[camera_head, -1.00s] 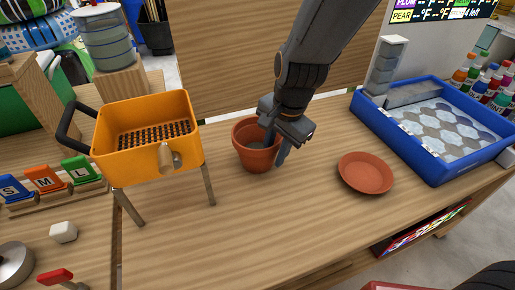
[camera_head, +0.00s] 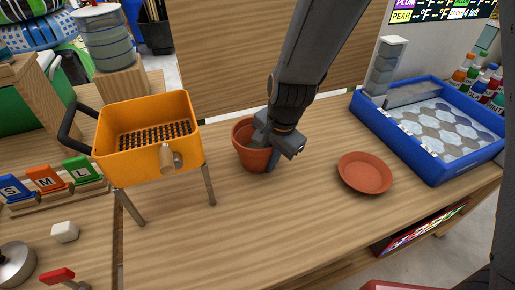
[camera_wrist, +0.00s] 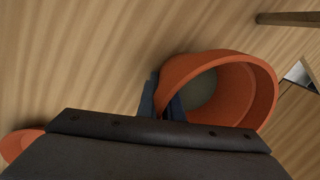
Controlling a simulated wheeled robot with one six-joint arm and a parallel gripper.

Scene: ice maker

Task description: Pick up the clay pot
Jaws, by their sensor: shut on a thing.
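The clay pot (camera_head: 247,157) is an orange-brown terracotta pot standing upright on the wooden table in the head view. My gripper (camera_head: 268,150) is at the pot's right side, shut on its wall, with one finger inside the pot and the other outside. In the wrist view the pot (camera_wrist: 262,75) shows its round opening and grey inner bottom, and my gripper (camera_wrist: 163,98) pinches the left part of its rim. My gripper hides part of the pot's right side in the head view.
A terracotta saucer (camera_head: 365,173) lies right of the pot. A blue tray (camera_head: 437,171) with patterned tiles stands farther right. An orange sifter box (camera_head: 125,168) on legs stands to the left. The table in front of the pot is clear.

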